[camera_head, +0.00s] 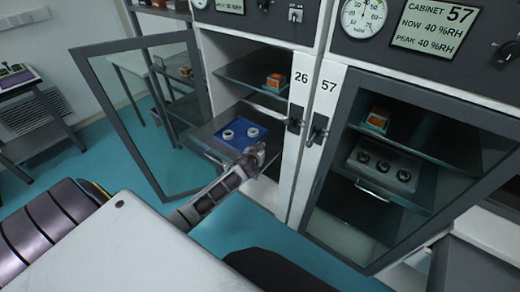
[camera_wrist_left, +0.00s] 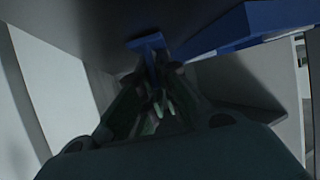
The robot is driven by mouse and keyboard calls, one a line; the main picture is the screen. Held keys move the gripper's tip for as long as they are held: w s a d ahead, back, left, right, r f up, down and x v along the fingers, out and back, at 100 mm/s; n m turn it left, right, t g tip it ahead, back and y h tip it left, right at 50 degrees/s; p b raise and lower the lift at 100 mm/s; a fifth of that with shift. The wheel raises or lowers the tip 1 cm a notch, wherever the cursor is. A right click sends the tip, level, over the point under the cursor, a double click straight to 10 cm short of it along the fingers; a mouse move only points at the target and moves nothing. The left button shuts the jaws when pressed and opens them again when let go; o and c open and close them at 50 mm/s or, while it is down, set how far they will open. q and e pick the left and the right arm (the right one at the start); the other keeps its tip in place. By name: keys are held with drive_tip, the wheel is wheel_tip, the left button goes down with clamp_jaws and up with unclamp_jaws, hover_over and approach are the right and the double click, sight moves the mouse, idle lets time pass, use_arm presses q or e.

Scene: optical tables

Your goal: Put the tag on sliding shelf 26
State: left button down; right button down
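Sliding shelf 26 (camera_head: 205,137) is pulled out of the left cabinet, with a blue mat and two pale ring-shaped pieces on it. My left gripper (camera_head: 258,151) is at the shelf's right front corner. In the left wrist view its fingers (camera_wrist_left: 158,92) are close together around the stem of a small blue T-shaped piece, which looks like the tag (camera_wrist_left: 147,43). The tag cannot be made out in the head view. My right gripper is not in view.
The blue mat (camera_head: 238,132) also shows as a large blue edge in the left wrist view (camera_wrist_left: 240,30). The left glass door (camera_head: 140,110) stands open. Cabinet 57 (camera_head: 420,130), at right, holds an orange box (camera_head: 377,120) and a shelf with dark round pieces (camera_head: 382,164).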

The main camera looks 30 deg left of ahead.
use_arm(q)
drive_tip(key=shift+f, duration=0.15)
drive_tip(key=c, duration=1.6)
unclamp_jaws()
drive_tip(key=shift+c, duration=0.2)
drive_tip(key=shift+v, duration=6.05)
drive_tip(key=shift+a, duration=0.1)
